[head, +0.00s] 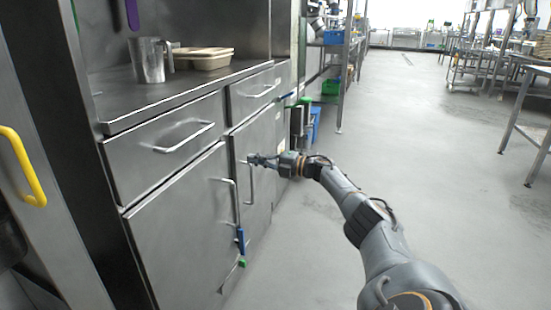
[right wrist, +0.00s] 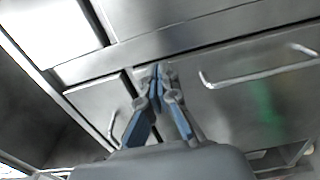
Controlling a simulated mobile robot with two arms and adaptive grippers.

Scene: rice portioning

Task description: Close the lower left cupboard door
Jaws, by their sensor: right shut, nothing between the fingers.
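The lower left cupboard door (head: 180,235) is a steel panel below the left drawer, with a vertical bar handle (head: 234,203) near its right edge. It looks flush or nearly flush with the cabinet front; I cannot tell if a small gap remains. My right gripper (head: 252,160) is shut and empty, close to the upper part of the lower right door (head: 264,150), by the top of that door's handle (head: 251,187). In the right wrist view the closed blue fingertips (right wrist: 158,70) are in front of steel panels near a seam; contact is unclear. My left gripper is not in view.
Two drawers with bar handles (head: 184,136) sit above the doors. A metal jug (head: 149,62) and beige containers (head: 205,61) stand on the counter. A blue and green item (head: 241,243) shows low by the doors. The floor (head: 420,130) to the right is clear.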

